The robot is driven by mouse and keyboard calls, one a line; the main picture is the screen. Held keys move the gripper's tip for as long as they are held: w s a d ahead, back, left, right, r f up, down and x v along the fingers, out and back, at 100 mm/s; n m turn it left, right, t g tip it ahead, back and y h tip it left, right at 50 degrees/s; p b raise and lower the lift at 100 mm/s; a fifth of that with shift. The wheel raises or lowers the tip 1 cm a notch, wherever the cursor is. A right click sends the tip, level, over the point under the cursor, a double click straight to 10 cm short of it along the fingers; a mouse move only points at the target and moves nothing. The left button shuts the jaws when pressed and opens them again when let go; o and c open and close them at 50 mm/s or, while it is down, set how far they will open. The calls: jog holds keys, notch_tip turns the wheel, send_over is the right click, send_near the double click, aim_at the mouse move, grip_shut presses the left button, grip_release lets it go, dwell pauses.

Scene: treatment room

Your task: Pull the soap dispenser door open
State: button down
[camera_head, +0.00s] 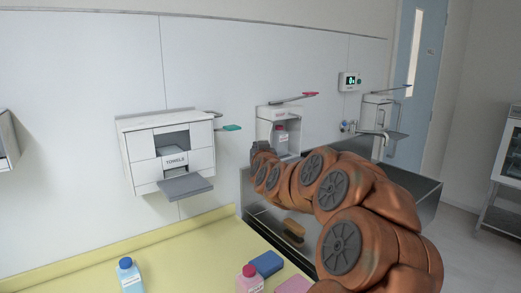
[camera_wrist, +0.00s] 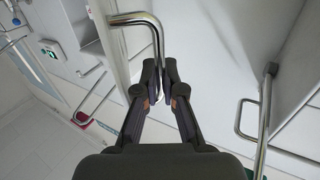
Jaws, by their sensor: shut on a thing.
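I cannot tell for sure which part of the dispenser this bar is, or how far the door stands open.
A white towel dispenser (camera_head: 143,145) with a grey tray hangs to the left. A sink (camera_head: 425,190) with a tap is at the right, and another wall dispenser (camera_head: 375,112) is beyond.

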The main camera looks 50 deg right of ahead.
jog(key=c, duration=1.6)
grip_release()
jog(key=shift+o, duration=0.2)
jog(key=v, duration=1.2)
